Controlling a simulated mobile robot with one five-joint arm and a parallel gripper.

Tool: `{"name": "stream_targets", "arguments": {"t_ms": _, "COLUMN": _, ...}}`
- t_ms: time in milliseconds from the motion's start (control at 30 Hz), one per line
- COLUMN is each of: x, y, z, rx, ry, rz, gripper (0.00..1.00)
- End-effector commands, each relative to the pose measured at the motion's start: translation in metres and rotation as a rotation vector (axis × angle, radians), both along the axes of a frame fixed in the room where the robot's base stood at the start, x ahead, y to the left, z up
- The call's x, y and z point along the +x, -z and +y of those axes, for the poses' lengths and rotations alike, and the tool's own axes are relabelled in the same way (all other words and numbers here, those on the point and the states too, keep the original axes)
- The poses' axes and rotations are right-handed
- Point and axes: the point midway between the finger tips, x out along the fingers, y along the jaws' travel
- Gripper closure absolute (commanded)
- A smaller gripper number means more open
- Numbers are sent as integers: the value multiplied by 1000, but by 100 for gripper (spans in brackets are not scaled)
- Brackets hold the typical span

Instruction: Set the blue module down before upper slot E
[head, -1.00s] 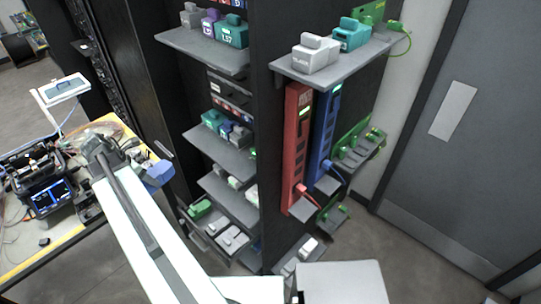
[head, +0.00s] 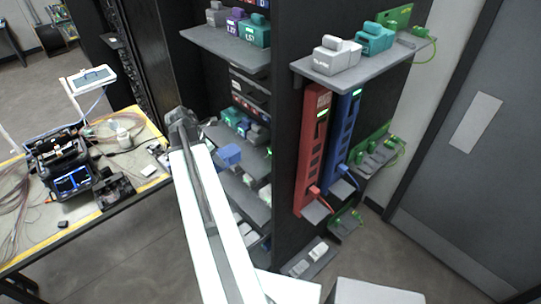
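The blue module (head: 229,155) shows at the end of my arm, in front of the rack's middle shelves. My gripper (head: 208,140) is beside it at the arm's tip; its fingers are too small and covered to make out clearly, but the module is carried with it in the air. The rack (head: 290,140) has an upper shelf (head: 222,48) with grey, purple and teal modules. I cannot read which slot is upper slot E.
A side shelf (head: 350,68) holds a white module (head: 337,55) and a teal module (head: 375,38). Red (head: 313,140) and blue (head: 343,125) power strips hang below it. A workbench (head: 110,205) with a splicer (head: 68,172) stands left. A grey door (head: 480,130) is right.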

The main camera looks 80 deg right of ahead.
Motion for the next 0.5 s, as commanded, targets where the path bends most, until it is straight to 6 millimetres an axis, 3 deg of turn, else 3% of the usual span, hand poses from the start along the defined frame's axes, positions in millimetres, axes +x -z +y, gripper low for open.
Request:
{"name": "stream_targets", "arguments": {"t_ms": 267, "x": 13, "y": 0, "z": 8, "rx": -1, "ry": -26, "rz": -1, "gripper": 95}}
{"name": "stream_targets", "arguments": {"t_ms": 367, "x": 4, "y": 0, "z": -7, "rx": 0, "ry": -27, "rz": 0, "gripper": 95}}
{"name": "stream_targets", "arguments": {"t_ms": 500, "x": -18, "y": 0, "z": -44, "rx": -1, "ry": -26, "rz": -1, "gripper": 95}}
